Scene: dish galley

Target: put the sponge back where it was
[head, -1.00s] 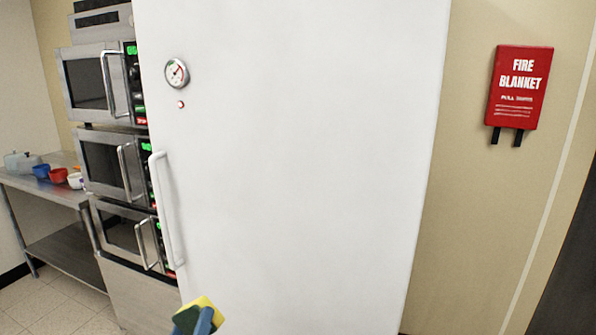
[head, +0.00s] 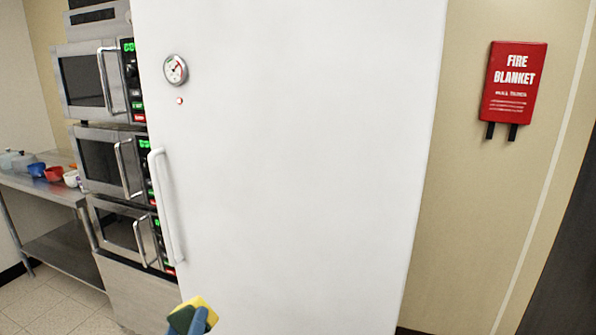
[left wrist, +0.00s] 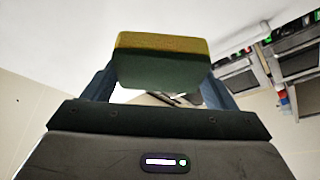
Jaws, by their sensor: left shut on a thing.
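The sponge (head: 203,303) is yellow with a dark green side and shows at the bottom edge of the head view. My left gripper (head: 190,322), with blue fingers, is shut on it. In the left wrist view the sponge (left wrist: 160,62) sits between the two fingers of my left gripper (left wrist: 158,85), its green side facing the camera and its yellow layer at the top. The sponge is held in the air, in front of the white door. My right gripper is not in view.
A large white door (head: 300,150) with a long handle (head: 166,205) and a dial fills the middle. Stacked microwaves (head: 105,165) stand left of it. A steel table (head: 45,190) with bowls is at far left. A red fire blanket case (head: 513,82) hangs on the right wall.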

